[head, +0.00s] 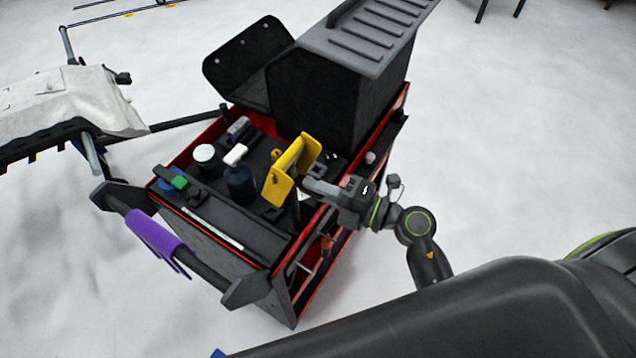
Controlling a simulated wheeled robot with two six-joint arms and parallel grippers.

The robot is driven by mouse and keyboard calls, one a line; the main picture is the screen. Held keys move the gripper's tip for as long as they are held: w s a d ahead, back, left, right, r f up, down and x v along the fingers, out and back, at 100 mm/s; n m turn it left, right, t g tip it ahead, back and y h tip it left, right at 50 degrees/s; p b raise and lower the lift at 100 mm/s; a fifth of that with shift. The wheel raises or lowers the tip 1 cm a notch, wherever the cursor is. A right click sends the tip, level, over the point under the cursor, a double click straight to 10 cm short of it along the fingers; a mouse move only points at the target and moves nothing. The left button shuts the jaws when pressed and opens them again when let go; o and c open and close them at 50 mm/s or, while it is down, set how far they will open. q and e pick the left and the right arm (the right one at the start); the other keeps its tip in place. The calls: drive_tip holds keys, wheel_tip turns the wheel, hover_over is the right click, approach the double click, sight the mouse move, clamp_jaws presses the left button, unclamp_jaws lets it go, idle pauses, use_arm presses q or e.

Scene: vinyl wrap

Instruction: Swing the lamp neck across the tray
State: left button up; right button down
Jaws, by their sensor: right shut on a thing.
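A yellow angled piece (278,188), which looks like the lamp's head, stands over the right part of the cart's black top tray (212,207). My right gripper (308,184) reaches in from the right, over the tray's red edge. It is shut at the yellow piece's right side, apparently on the lamp. The exact grip and most of the lamp neck are hidden behind the fingers and the yellow piece. My left gripper is not in view.
The tray holds a dark bottle (240,184), a white-topped jar (205,155) and small tools. A tall black bin (312,98) rises behind. A purple wrap (153,238) hangs on the cart's handle. A rack with white sheeting (65,103) stands left. Floor is open right.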

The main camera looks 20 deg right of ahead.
drive_tip(key=c, duration=1.5)
unclamp_jaws()
drive_tip(key=shift+d, duration=0.1)
drive_tip(key=shift+s+d+f, duration=0.15)
drive_tip(key=shift+s+d, duration=0.05)
drive_tip(key=shift+b+v, duration=2.95)
drive_tip(key=shift+v, duration=5.35)
